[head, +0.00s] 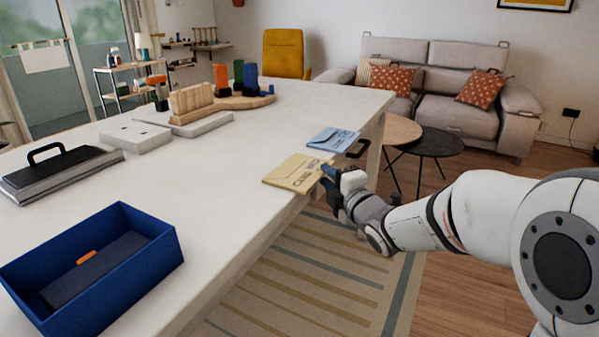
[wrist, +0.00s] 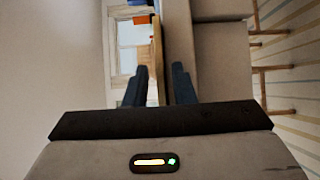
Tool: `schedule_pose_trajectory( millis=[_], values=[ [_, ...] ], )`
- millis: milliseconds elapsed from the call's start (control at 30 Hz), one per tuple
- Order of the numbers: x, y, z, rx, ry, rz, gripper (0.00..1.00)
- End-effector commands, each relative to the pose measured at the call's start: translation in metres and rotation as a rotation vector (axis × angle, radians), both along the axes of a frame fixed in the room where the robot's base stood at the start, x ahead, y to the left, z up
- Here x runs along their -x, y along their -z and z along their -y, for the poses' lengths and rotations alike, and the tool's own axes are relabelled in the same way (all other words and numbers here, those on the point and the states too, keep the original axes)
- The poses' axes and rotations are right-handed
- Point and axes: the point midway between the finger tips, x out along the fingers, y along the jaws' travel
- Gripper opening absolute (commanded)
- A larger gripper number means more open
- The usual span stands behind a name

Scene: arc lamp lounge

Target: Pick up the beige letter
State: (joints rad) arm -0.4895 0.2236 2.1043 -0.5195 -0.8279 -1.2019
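The beige letter (head: 292,171) lies flat at the right edge of the white table, with dark printing on it. A blue letter (head: 331,139) lies just behind it. My gripper (head: 326,177) is at the table edge, beside the beige letter's near right corner. In the wrist view, turned on its side, the two dark fingers of my gripper (wrist: 160,82) stand apart. A thin yellowish strip, seemingly the beige letter's edge (wrist: 157,62), shows between them. I see no contact with the fingers.
A blue box (head: 150,262) with a dark item inside stands at the table's front left. A black-handled dark case (head: 60,172) and wooden racks (head: 191,99) stand farther back on the white table (head: 215,190). Round side tables (head: 436,142) and a sofa (head: 440,85) are beyond.

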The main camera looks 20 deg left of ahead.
Motion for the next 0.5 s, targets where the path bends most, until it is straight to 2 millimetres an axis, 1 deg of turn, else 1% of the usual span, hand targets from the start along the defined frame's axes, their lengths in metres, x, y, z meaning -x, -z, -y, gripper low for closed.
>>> schedule_pose_trajectory(
  millis=[33,267,500],
  values=[
    [0.0001,0.0,0.0,0.0,0.0,0.0,0.19],
    [0.0003,0.0,-0.0001,0.0,-0.001,0.0,0.0],
    [0.0005,-0.0001,-0.0003,0.0,-0.001,0.0,0.0]
  ],
)
